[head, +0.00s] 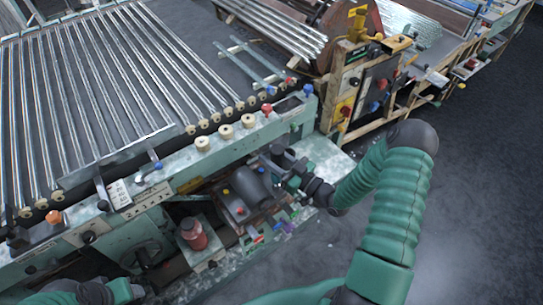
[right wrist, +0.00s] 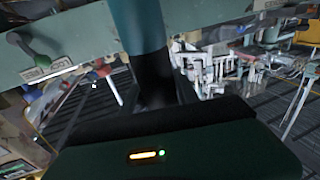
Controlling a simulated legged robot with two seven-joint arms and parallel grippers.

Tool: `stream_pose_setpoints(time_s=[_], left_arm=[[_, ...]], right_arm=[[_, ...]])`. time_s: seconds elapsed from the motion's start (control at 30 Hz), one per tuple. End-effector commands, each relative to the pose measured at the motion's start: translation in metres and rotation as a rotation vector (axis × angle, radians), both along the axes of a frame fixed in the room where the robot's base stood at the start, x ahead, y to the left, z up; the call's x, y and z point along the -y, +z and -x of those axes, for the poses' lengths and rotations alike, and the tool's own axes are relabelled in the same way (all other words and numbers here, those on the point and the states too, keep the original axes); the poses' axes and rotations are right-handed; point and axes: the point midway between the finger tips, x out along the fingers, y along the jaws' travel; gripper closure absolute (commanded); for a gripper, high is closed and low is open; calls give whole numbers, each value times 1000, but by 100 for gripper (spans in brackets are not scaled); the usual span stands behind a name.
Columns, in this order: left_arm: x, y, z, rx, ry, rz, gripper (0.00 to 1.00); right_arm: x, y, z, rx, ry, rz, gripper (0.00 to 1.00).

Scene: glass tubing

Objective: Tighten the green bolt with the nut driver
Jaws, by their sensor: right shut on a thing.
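My right gripper (head: 285,165) is at the near side of the teal machine frame, beside a dark grey cylinder. It is shut on an upright tool, probably the nut driver (right wrist: 138,28), which shows in the right wrist view with a teal upper part and a black lower part. Its working end is hidden. A small green piece (head: 295,207) lies below the gripper among coloured bits; I cannot tell whether it is the green bolt. My left gripper (head: 134,291) is at the lower left edge, too small to read.
A rack of glass tubes (head: 90,90) fills the upper left. A teal rail (head: 225,145) with several cream knobs runs in front of it. A wooden control box (head: 350,85) stands behind the right arm. Dark floor is clear at right.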

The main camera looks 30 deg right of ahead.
Motion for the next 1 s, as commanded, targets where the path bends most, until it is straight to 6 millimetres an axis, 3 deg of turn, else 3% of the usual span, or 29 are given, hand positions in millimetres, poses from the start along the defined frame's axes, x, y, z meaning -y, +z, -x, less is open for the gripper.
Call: stream_pose_setpoints(time_s=[1.0], left_arm=[[0, -6, 0, 0, 0, 0, 44]], right_arm=[[2, -7, 0, 3, -3, 4, 100]])
